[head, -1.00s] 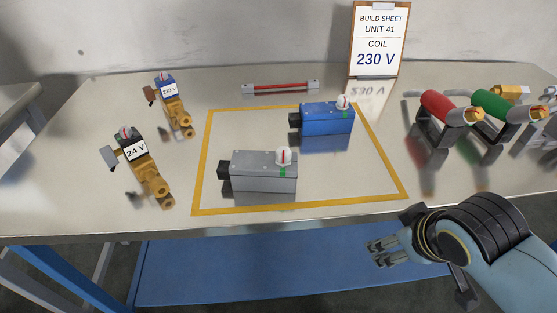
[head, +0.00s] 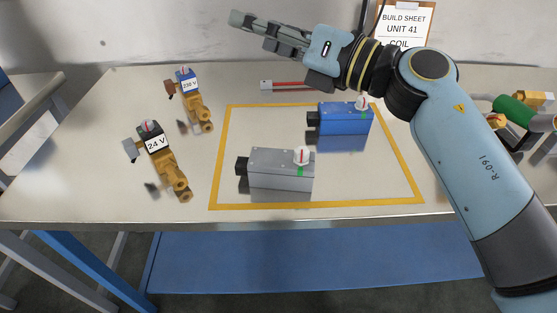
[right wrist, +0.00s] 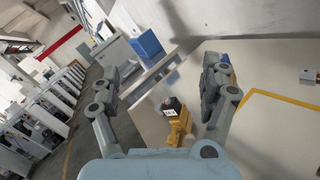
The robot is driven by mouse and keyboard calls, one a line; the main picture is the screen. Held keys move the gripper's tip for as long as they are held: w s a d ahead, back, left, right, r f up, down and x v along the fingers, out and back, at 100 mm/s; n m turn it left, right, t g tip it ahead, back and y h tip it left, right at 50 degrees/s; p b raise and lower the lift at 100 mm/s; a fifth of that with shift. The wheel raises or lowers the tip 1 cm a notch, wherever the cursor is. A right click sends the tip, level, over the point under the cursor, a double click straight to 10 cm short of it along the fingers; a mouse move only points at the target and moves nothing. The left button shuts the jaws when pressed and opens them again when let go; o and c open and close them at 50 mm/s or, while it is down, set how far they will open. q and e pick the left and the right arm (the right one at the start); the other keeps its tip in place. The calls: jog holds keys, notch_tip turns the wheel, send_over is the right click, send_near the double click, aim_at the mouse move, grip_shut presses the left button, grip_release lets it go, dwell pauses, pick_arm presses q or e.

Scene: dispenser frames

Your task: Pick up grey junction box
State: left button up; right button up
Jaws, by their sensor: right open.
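The grey junction box (head: 280,171) sits inside the yellow-outlined area on the table, toward its front left. It has a dark connector on its left end, a white knob with a red mark on top and a green patch near the knob. My right gripper (head: 240,20) is raised above the back of the table, pointing left, well apart from the box. In the right wrist view its two fingers (right wrist: 165,88) are spread with nothing between them. The box does not show clearly there. My left gripper is not in view.
A blue box (head: 343,119) stands behind and right of the grey one. Two brass valves, labelled 230 V (head: 195,100) and 24 V (head: 166,165), stand at left. A red rod (head: 290,86) lies at the back. My right arm partly covers the build sheet (head: 405,25) and right-side tools.

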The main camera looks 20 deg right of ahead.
notch_tip(320, 180, down, 4)
jog(key=a+n+g, duration=0.3)
jog(key=n+g, duration=0.1)
jog(key=n, duration=0.1)
jog(key=n+g+h, duration=0.6)
jog(key=g+h, duration=0.2)
send_near(285, 159)
jog(key=shift+w+a+f, duration=0.55)
jog(key=shift+w+a, duration=0.05)
jog(key=shift+a, duration=0.05)
jog(key=shift+s+d+f+g, duration=0.1)
jog(key=shift+f+g, duration=0.2)
jog(key=shift+f, duration=0.05)
jog(key=x, duration=0.5)
jog(key=p+x, duration=0.1)
jog(key=x, duration=0.4)
jog(key=shift+d+f, duration=0.15)
jog(key=shift+d, duration=0.05)
jog(key=c, duration=1.3)
jog(key=shift+c, duration=0.7)
